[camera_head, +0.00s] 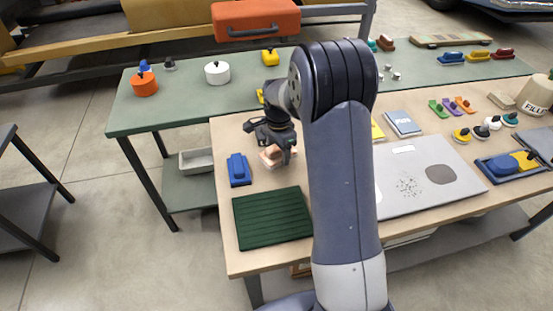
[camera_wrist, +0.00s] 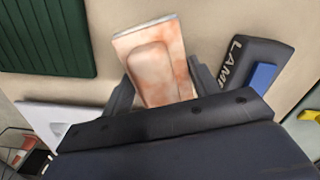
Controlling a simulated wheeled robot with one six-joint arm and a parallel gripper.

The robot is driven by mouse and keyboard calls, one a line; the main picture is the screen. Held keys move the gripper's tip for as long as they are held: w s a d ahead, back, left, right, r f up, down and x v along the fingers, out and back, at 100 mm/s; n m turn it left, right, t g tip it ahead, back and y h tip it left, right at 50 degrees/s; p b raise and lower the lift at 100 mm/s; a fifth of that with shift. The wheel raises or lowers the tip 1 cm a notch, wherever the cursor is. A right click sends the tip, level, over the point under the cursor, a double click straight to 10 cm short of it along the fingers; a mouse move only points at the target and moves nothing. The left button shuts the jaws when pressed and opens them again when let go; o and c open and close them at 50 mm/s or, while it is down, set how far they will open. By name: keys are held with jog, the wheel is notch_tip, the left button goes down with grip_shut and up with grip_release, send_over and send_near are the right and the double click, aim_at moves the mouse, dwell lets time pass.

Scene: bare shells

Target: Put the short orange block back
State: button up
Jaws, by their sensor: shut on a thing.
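My gripper (camera_head: 274,148) is over the left part of the wooden-topped table. In the wrist view its two dark fingers (camera_wrist: 163,90) stand on either side of a mottled orange-pink block (camera_wrist: 160,72) with a raised, rounded middle and a pale far edge, and they are shut on it. The same block shows under the gripper in the head view (camera_head: 272,157), partly hidden by it. I cannot tell whether the block touches the table or hangs just above it.
A dark green ribbed mat (camera_head: 271,218) lies nearer me, and a blue block (camera_head: 239,171) lies left of the gripper. A dark piece lettered LAMP (camera_wrist: 246,68) is beside the block. A grey panel (camera_head: 418,192) lies right of my arm. A green table (camera_head: 190,112) stands behind.

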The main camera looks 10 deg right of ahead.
aim_at(279, 162)
jog(key=shift+f, duration=1.9)
jog(key=shift+s+f+b, duration=0.3)
jog(key=shift+f+b, duration=0.05)
jog(key=shift+f, duration=0.35)
jog(key=o, duration=1)
jog(key=shift+f, duration=0.15)
jog(key=shift+r+p, duration=0.5)
jog(key=shift+r, duration=0.05)
jog(key=r, duration=0.4)
jog(key=r+b, duration=0.1)
jog(key=r, duration=0.7)
jog(key=shift+w+r, duration=0.25)
jog(key=shift+r, duration=0.05)
